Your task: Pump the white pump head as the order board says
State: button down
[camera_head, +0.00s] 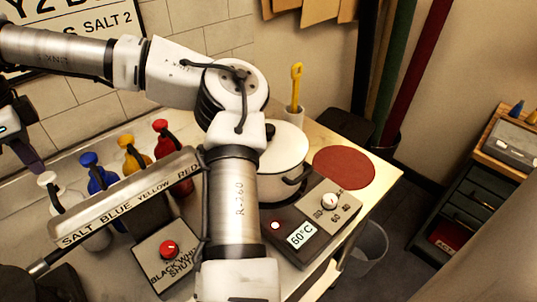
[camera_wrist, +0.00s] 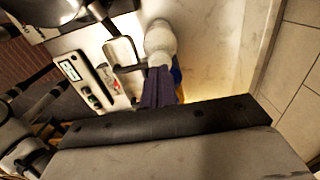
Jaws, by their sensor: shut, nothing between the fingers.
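The white pump head (camera_head: 47,179) tops the white bottle at the left end of a row, behind the word SALT on a label rail. My gripper (camera_head: 36,168) is at the left edge of the head view, its dark fingers just above and beside this head. I cannot tell whether they touch it. In the wrist view my shut fingers (camera_wrist: 158,72) point at a round white top (camera_wrist: 160,40), with nothing between them. The order board (camera_head: 100,22) on the wall is partly hidden by my arm; "SALT 2" is readable, the line above is cut off.
Blue (camera_head: 89,160), yellow (camera_head: 127,141) and red (camera_head: 160,126) pump heads stand to the right along the label rail (camera_head: 130,198). A box with a red knob (camera_head: 168,248), a white pot (camera_head: 288,150) and a heater reading 60°C (camera_head: 301,235) stand further right.

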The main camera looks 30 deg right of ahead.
dwell(0.4)
notch_tip(320, 180, up, 6)
jog(key=p, duration=0.5)
dwell(0.6)
